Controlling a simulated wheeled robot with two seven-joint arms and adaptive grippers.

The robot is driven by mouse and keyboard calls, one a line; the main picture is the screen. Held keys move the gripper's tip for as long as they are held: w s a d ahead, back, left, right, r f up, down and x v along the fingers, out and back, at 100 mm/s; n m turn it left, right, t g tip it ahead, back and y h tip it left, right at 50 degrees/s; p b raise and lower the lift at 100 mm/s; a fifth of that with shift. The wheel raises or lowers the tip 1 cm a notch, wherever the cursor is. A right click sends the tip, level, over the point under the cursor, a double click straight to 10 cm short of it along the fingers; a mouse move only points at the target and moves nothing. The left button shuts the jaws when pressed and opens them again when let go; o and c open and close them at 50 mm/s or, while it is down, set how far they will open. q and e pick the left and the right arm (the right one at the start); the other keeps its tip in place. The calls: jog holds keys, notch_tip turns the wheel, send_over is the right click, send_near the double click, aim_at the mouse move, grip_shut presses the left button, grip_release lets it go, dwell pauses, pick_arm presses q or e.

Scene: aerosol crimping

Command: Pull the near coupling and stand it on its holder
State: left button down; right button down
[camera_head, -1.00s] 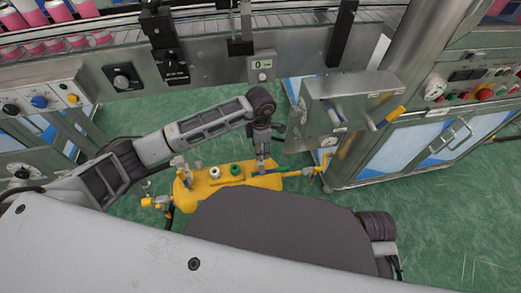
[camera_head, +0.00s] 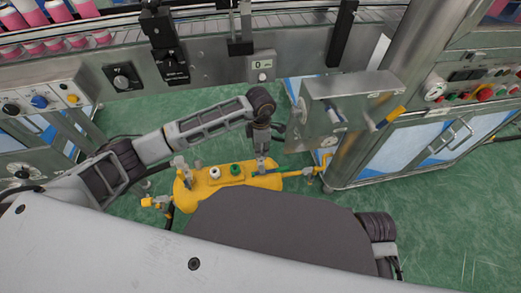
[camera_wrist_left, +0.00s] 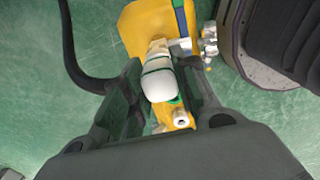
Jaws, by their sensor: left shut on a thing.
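My left gripper (camera_head: 262,164) reaches down beside the right part of a yellow tank (camera_head: 205,193). In the left wrist view its dark fingers (camera_wrist_left: 161,76) are shut on a whitish rounded coupling (camera_wrist_left: 159,83) with a green band. Yellow parts (camera_wrist_left: 145,25) show behind and below the coupling. In the head view the coupling is too small and too covered to make out. I cannot tell whether it is still seated, nor which part is its holder. My right gripper is not in view.
A grey metal box (camera_head: 335,105) with a yellow-tipped lever (camera_head: 390,118) stands right of my left gripper. A conveyor (camera_head: 290,22) runs along the back. A dark hose (camera_wrist_left: 75,55) curves beside the left finger. Green floor is open at the lower right.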

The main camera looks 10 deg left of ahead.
pick_arm(q)
jog(key=shift+r, duration=0.2)
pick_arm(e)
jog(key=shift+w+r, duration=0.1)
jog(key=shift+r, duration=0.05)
pick_arm(q)
jog(key=shift+r+p, duration=0.3)
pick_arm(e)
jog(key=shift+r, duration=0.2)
